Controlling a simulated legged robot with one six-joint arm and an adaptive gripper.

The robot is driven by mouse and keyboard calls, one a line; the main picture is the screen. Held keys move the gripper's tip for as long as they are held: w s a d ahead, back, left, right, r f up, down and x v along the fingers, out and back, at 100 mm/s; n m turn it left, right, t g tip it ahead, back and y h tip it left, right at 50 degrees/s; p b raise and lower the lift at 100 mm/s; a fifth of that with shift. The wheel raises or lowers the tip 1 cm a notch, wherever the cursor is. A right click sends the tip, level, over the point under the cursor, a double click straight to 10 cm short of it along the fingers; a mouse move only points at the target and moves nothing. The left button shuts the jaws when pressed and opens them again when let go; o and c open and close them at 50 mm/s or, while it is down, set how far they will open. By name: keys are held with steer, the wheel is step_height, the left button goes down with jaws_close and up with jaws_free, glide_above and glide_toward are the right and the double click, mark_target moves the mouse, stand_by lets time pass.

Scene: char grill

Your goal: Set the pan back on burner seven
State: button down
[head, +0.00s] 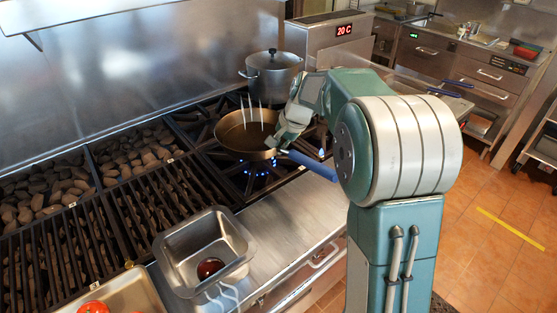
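A dark frying pan (237,133) with a blue handle (313,165) is at the burner grate, near the back of the stove. Blue flames (256,170) show on the grate just under its near edge. I cannot tell whether the pan rests on the grate or is slightly above it, and no burner numbers are readable. My gripper (280,138) is at the pan's right rim, near the base of the handle. Its fingers are small and partly hidden by the arm, so I cannot tell whether they are closed on the handle. Several thin pale upright strips show over the pan.
A lidded pot (272,78) stands behind the pan. A control box (325,40) reads 20 C. A char grill (95,220) with dark lumps lies left. A steel tray (205,245) holding a dark red round thing sits in front. Bare steel counter (290,215) is clear.

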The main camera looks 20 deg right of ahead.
glide_above(275, 169)
steer(key=d, duration=0.1)
step_height(275, 169, down, 6)
steer(key=shift+d+f, duration=0.15)
steer(key=shift+f, duration=1.3)
steer(key=shift+s+f, duration=0.1)
steer(key=shift+f, duration=0.05)
steer(key=c, duration=0.8)
jaws_free()
steer(key=shift+f, duration=0.15)
